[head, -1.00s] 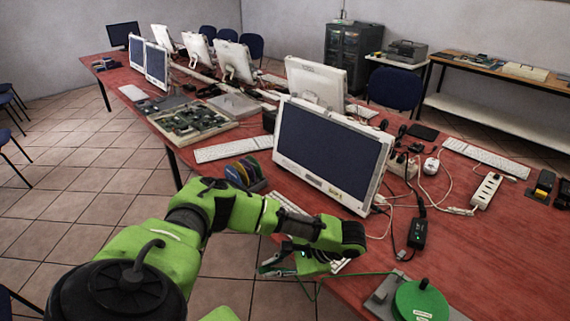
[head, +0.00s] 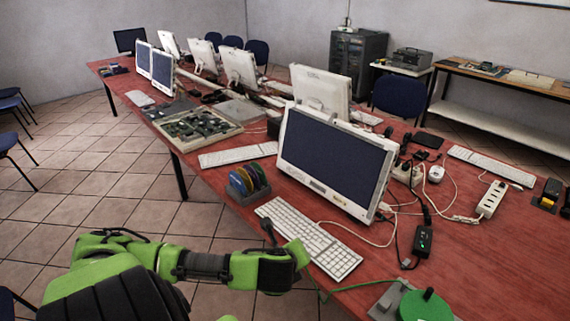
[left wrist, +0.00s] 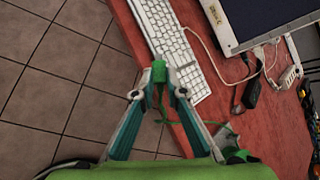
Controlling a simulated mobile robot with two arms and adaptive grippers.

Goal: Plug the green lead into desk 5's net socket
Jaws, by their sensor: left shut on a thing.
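My left gripper (left wrist: 158,80) is shut on the green lead's plug end, a small dark green block between its fingertips. It is over the desk's front edge, beside the white keyboard (left wrist: 168,40). In the head view my left wrist hides most of the gripper. The green lead (head: 345,290) runs thin and slack from there to the green reel (head: 428,306) at the bottom right. No socket that I can make out as desk 5's net socket shows. My right gripper is not in view.
A white monitor (head: 335,160) stands behind the keyboard (head: 310,240). A disc rack (head: 248,183) is left of it. To the right are loose cables, a black adapter (head: 422,242) and a white strip (head: 491,200). The red desktop (head: 480,260) is bare at the lower right.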

